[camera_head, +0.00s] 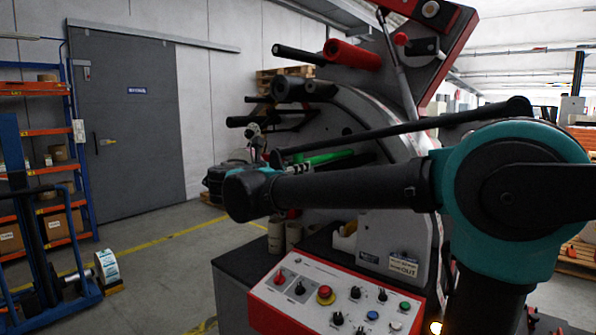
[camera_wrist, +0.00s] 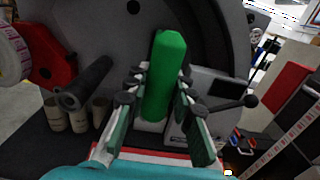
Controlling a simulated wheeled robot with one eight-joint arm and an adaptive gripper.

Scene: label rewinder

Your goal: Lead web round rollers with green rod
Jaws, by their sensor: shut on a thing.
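The green rod (camera_wrist: 165,75) points away from the wrist, between the two fingers of my gripper (camera_wrist: 163,82), which is shut on it. In the head view the green rod (camera_head: 328,157) shows just above my dark forearm; my gripper is mostly hidden there behind the wrist. The rewinder's rollers stick out to the left: a red roller (camera_head: 350,55), a black roller (camera_head: 299,54) and a grey one (camera_head: 302,90). In the wrist view a dark roller (camera_wrist: 88,83) lies left of the rod. I cannot make out the web's path.
A red-edged control panel (camera_head: 335,300) sits low in front of the machine. Cardboard cores (camera_head: 276,237) stand on its dark ledge. A label roll (camera_wrist: 12,55) is at the wrist view's left edge.

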